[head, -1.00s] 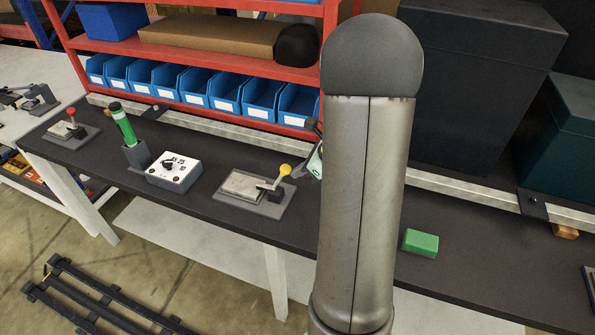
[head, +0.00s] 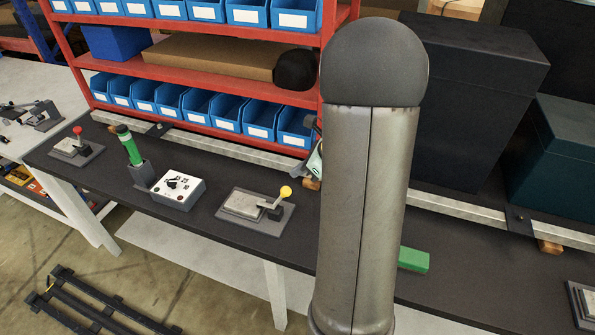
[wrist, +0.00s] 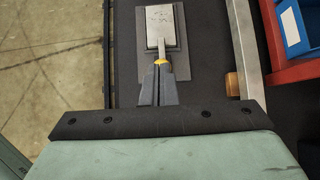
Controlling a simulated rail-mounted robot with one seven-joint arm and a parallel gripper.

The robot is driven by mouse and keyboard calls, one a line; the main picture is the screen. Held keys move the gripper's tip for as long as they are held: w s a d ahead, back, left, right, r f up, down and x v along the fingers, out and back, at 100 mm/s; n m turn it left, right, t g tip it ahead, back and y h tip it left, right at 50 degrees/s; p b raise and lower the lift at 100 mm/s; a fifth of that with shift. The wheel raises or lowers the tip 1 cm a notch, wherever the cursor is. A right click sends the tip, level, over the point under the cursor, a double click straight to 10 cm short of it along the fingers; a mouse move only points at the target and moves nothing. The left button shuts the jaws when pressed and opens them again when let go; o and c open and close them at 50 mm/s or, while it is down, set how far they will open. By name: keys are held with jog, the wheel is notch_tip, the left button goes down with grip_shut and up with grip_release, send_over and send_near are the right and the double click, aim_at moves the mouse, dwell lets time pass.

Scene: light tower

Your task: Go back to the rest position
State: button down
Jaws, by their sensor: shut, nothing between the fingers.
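My arm stands upright across the middle of the head view and hides most of my gripper. Only a pale green and dark edge of the hand shows just left of the arm, right of the yellow-knobbed lever (head: 285,192). In the wrist view my gripper (wrist: 164,72) has its dark fingers together and empty. The yellow knob (wrist: 160,61) shows just past the fingertips, partly hidden by them. The lever's grey base plate (wrist: 143,60) lies beyond. In the head view the hand looks apart from the lever.
On the dark bench stand a white control box (head: 178,188), a green cylinder in a holder (head: 130,147), a red-knobbed lever (head: 77,132) and a green block (head: 414,260). A red shelf with blue bins (head: 227,110) and a large dark case (head: 470,100) stand behind.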

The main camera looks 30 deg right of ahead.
jog(key=shift+s+d+r, duration=0.2)
jog(key=shift+r, duration=0.45)
jog(key=s+a+r+n+g+b, duration=0.1)
jog(key=s+a+n+g, duration=0.3)
jog(key=a+n, duration=0.45)
jog(key=s+a+n+g+b, duration=0.1)
jog(key=s+a+n+b, duration=0.1)
jog(key=s+a+n, duration=0.6)
jog(key=s+a+n+h+b, duration=0.2)
jog(key=s+a+n+h, duration=0.4)
jog(key=n, duration=0.6)
notch_tip(320, 180, down, 15)
jog(key=s+g+y+b, duration=0.1)
jog(key=b, duration=1.1)
jog(key=shift+s+d+n, duration=0.25)
jog(key=shift+d+n, duration=0.15)
jog(key=shift+n, duration=0.05)
jog(key=shift+f, duration=0.1)
